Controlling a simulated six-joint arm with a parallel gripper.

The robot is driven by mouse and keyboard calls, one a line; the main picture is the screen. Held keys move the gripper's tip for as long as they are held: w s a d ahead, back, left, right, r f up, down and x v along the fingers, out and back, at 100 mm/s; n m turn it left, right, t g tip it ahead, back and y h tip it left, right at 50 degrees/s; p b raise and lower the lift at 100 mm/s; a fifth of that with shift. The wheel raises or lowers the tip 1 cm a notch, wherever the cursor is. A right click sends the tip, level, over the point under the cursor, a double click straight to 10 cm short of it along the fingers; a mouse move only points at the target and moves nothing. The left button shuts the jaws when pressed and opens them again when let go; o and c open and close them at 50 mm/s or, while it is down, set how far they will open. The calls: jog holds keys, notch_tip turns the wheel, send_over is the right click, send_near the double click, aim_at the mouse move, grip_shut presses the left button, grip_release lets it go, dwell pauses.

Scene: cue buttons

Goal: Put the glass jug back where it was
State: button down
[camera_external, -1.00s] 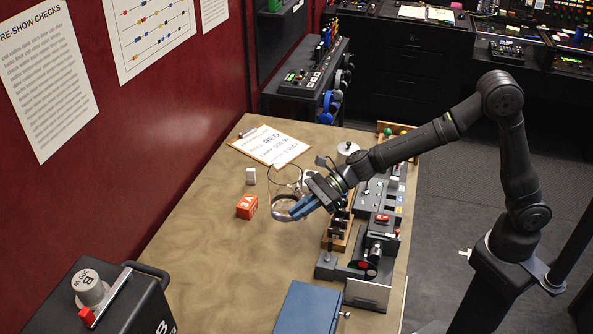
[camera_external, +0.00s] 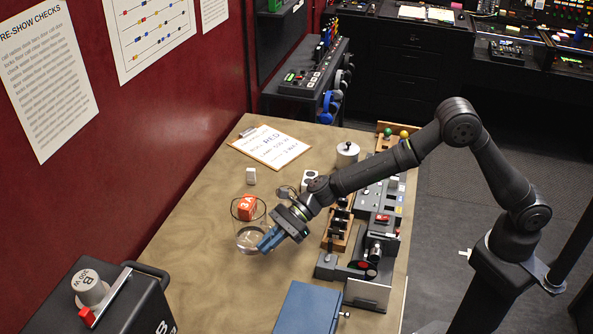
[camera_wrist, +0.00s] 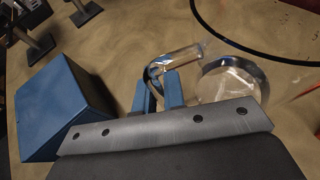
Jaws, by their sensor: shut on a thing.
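The glass jug (camera_external: 249,236) is clear, and in the external view it is upright at the middle of the table's near half. My gripper (camera_external: 270,240) is at the jug's lower right side. In the wrist view the blue fingers (camera_wrist: 159,90) are shut on the jug's handle (camera_wrist: 180,62), and the jug's round base (camera_wrist: 230,82) shows to the right. The orange block (camera_external: 246,207) shows through the jug's upper part; it appears to stand behind the jug. I cannot tell whether the jug touches the table.
A blue box (camera_external: 308,308) stands near the front edge, and it also shows left in the wrist view (camera_wrist: 62,105). Control panels (camera_external: 375,220) line the right edge. The table's left side is clear.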

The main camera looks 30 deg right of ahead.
aim_at(273, 251)
jog(key=shift+s+a+f, duration=0.1)
jog(key=shift+a+f, duration=0.05)
jog(key=shift+f, duration=0.6)
jog(key=shift+s+a+f, duration=0.15)
jog(key=shift+a+f, duration=0.05)
jog(key=shift+f, duration=0.55)
jog(key=shift+s+a+f, duration=0.1)
jog(key=shift+a+f, duration=0.05)
jog(key=shift+f, duration=0.6)
jog(key=shift+f, duration=0.2)
jog(key=c, duration=1.5)
grip_release()
jog(key=shift+d+r, duration=0.1)
jog(key=shift+r, duration=0.1)
jog(key=v, duration=1.2)
jog(key=shift+f, duration=0.1)
